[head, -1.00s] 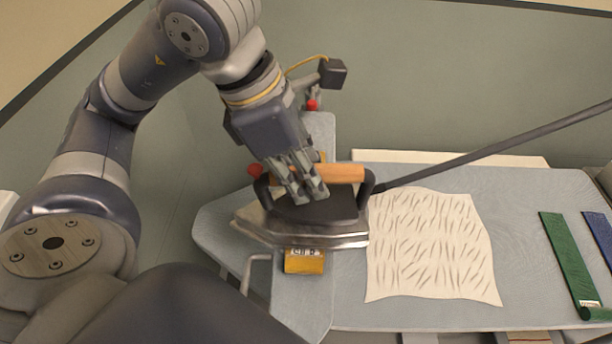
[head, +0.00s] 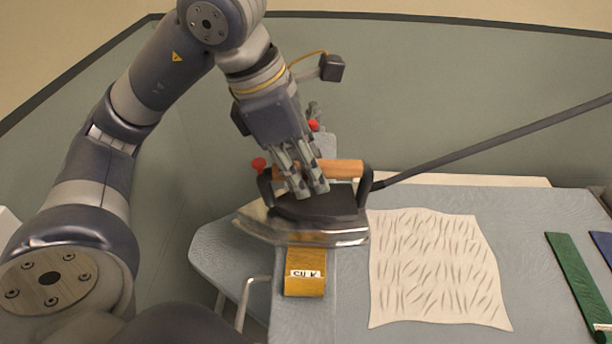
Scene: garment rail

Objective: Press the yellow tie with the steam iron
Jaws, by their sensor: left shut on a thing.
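The steam iron (head: 318,211) has a dark body, a metal soleplate and a wooden handle. My left gripper (head: 308,188) is shut on the handle from above. The yellow tie (head: 305,262) lies on the narrow sleeve board (head: 308,320), with its near end and a white label showing below the iron. The iron covers the rest of the tie. I cannot tell whether the soleplate touches the tie. My right gripper is not in view.
A wrinkled cream cloth (head: 436,268) lies on the blue-grey ironing board (head: 530,325). A green tie (head: 580,278) and a blue tie (head: 603,245) lie at the right. A dark hose (head: 490,138) runs from the iron to the upper right.

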